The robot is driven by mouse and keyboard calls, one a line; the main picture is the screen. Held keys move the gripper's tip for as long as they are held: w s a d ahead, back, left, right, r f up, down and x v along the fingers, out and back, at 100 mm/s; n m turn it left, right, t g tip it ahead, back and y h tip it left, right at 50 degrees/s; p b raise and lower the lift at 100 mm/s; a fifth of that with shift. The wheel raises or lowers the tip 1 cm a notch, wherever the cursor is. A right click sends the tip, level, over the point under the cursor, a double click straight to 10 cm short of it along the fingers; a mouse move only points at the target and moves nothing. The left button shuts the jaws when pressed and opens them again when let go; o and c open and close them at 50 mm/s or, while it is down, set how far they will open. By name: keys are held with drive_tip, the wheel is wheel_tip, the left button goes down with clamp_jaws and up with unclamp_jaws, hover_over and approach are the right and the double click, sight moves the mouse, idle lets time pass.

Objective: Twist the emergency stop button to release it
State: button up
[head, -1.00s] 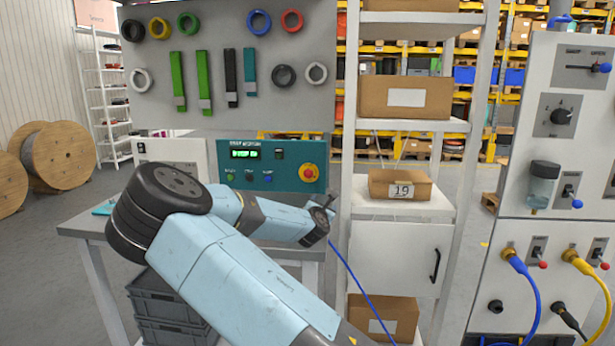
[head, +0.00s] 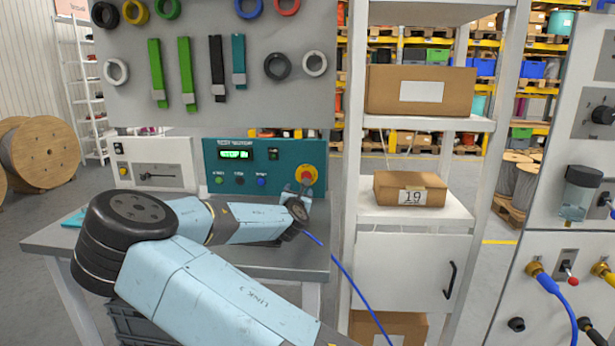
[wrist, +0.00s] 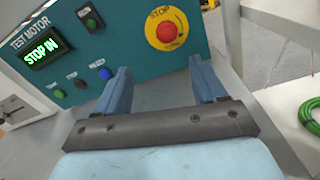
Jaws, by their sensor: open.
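The emergency stop button (head: 307,175) is a red knob on a yellow ring, at the right end of the teal test motor panel (head: 222,175). It also shows in the wrist view (wrist: 167,32), with "STOP" printed on the yellow ring above the knob. The panel's green display (wrist: 45,50) reads "STOP IN", cut short or hard to read beyond that. My gripper (head: 297,190) is just below and in front of the button in the head view. In the wrist view my gripper (wrist: 160,75) has its two blue fingers apart, nothing between them, with the button beyond the tips.
Green, black and blue buttons (wrist: 104,73) sit left of the emergency stop. The grey workbench (head: 270,262) lies below the panel. A shelf unit with a box marked 19 (head: 410,190) stands to the right. A blue cable (head: 350,280) hangs beside the bench.

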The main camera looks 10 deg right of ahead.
drive_tip(key=d+x, duration=0.1)
drive_tip(key=x, duration=1.3)
drive_tip(key=shift+d, duration=0.2)
drive_tip(key=shift+s, duration=0.15)
drive_tip(key=shift+c, duration=0.4)
drive_tip(key=c, duration=1)
drive_tip(key=shift+m, duration=0.5)
drive_tip(key=shift+s+d+f+m, duration=0.1)
drive_tip(key=shift+m, duration=1.7)
drive_tip(key=shift+d+f+m, duration=0.1)
drive_tip(key=shift+m, duration=1.7)
